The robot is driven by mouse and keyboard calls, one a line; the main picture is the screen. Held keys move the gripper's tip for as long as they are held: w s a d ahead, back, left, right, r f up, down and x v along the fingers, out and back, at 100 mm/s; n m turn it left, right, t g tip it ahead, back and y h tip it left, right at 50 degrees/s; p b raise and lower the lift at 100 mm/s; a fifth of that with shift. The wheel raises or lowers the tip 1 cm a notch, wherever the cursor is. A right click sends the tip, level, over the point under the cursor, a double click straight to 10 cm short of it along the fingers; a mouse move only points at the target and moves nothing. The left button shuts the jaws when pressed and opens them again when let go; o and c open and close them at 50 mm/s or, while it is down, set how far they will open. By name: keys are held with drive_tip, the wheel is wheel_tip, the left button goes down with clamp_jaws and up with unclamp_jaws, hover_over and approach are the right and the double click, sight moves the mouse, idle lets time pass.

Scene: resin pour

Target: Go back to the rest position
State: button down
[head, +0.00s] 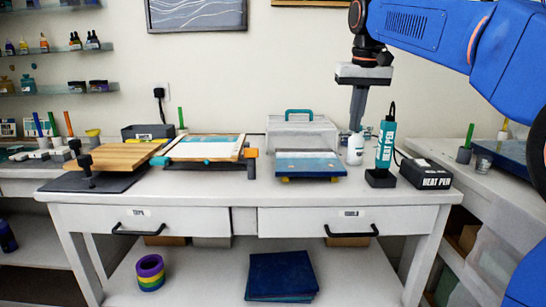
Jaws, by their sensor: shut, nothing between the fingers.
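My gripper (357,125) hangs at the upper right, pointing down in front of the back wall, with its fingers together and nothing seen between them. In the picture its tip is just above a small white bottle (355,151) and left of the teal heat pen (386,146). I cannot tell how far it is from them in depth. The heat pen stands upright in a dark holder (380,179).
A white table (225,194) holds a wooden board (117,157), a framed blue-white panel (205,148), a clear case with a teal handle (297,128), a blue-white piece (309,164) and a black heat pen box (427,174). Shelves of small bottles (58,51) are at the left.

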drive_tip(key=s+d+f+t, duration=0.1)
drive_tip(key=s+d+f, duration=0.2)
drive_tip(key=s+f, duration=1.3)
drive_tip(key=s+d+f+t, duration=0.1)
drive_tip(key=s+d+f, duration=0.2)
drive_tip(key=s+f, duration=1.3)
drive_tip(key=shift+s+d+f+t, duration=0.15)
drive_tip(key=shift+s+d+t, duration=0.2)
drive_tip(key=shift+s, duration=0.5)
